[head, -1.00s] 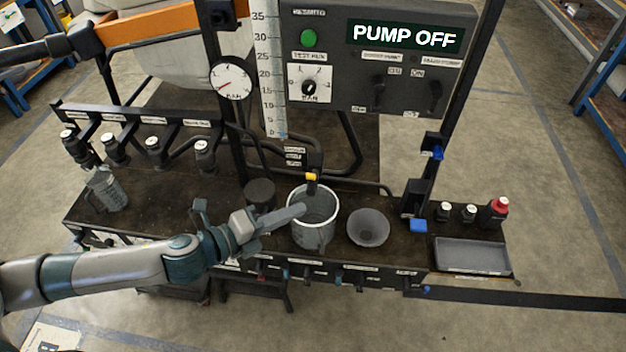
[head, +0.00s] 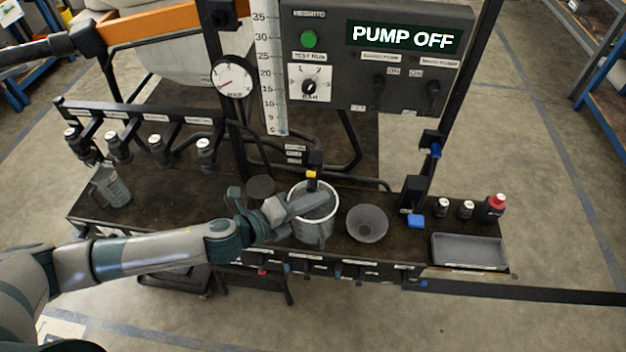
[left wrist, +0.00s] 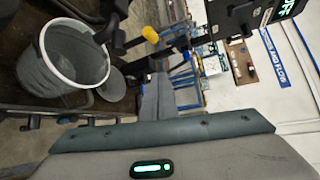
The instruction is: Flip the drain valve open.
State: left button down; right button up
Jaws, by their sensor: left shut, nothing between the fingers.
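A small yellow-tipped valve lever (head: 311,174) sits on the black pipe outlet at the back of the bench, just above a grey measuring jug (head: 313,232) with a white rim. My left gripper (head: 325,200) reaches in from the left over the jug's mouth. Its fingers are shut with nothing between them, just below and in front of the yellow tip, and look apart from it. My right gripper is not in view.
A grey bowl (head: 367,223) stands right of the jug, a dark round lid (head: 261,188) left. A control panel (head: 380,65) reading PUMP OFF hangs above. A gauge (head: 234,80), upright posts and pipes crowd the back. A tray (head: 468,250) and several bottles stand right.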

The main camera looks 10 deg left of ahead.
aim_at(312, 178)
pick_arm(q)
jog(key=shift+w+a+r+p, duration=0.1)
jog(key=shift+w+a+p, duration=0.1)
jog(key=shift+w+p, duration=0.35)
jog(key=shift+w+a+r+p, duration=0.15)
jog(key=shift+w+p, duration=0.15)
jog(key=shift+w, duration=0.5)
jog(key=shift+w+a+f+p, duration=0.1)
jog(key=shift+w+a+p, duration=0.1)
jog(key=shift+w+p, duration=0.35)
jog(key=shift+w+b, duration=0.1)
jog(key=shift+b, duration=0.25)
jog(key=shift+a+b, duration=0.15)
jog(key=shift+b, duration=0.5)
